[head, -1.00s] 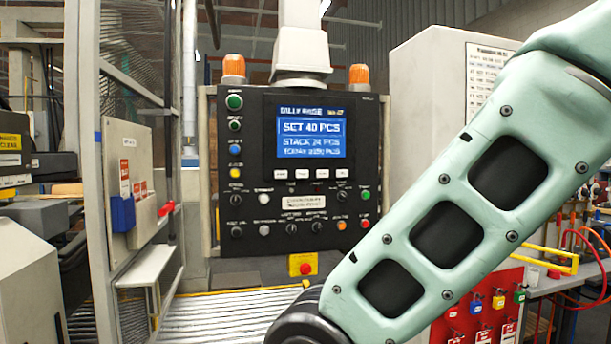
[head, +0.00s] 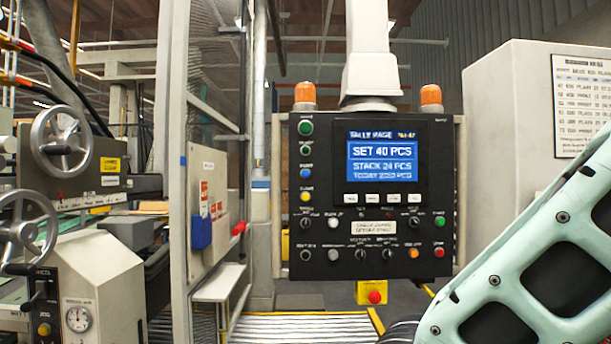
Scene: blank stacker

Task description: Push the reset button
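A black control panel (head: 436,264) hangs upright from a light grey column. Its blue-lit screen (head: 382,161) reads "SET 40 PCS" and "STACK 24 PCS". Down its left side are green buttons (head: 306,127), a blue button (head: 306,173) and a yellow button (head: 306,196). Along the lower right are a green button (head: 439,221), an orange button (head: 414,253) and a red button (head: 439,253). White buttons and black knobs sit between. The labels are too small to read, so I cannot tell which button is reset. My gripper is out of view; only my arm shows at lower right.
A yellow box with a red mushroom button (head: 374,297) sits below the panel, above a roller conveyor (head: 300,328). A machine with handwheels (head: 61,143) is far left. A pale cabinet (head: 510,130) stands right.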

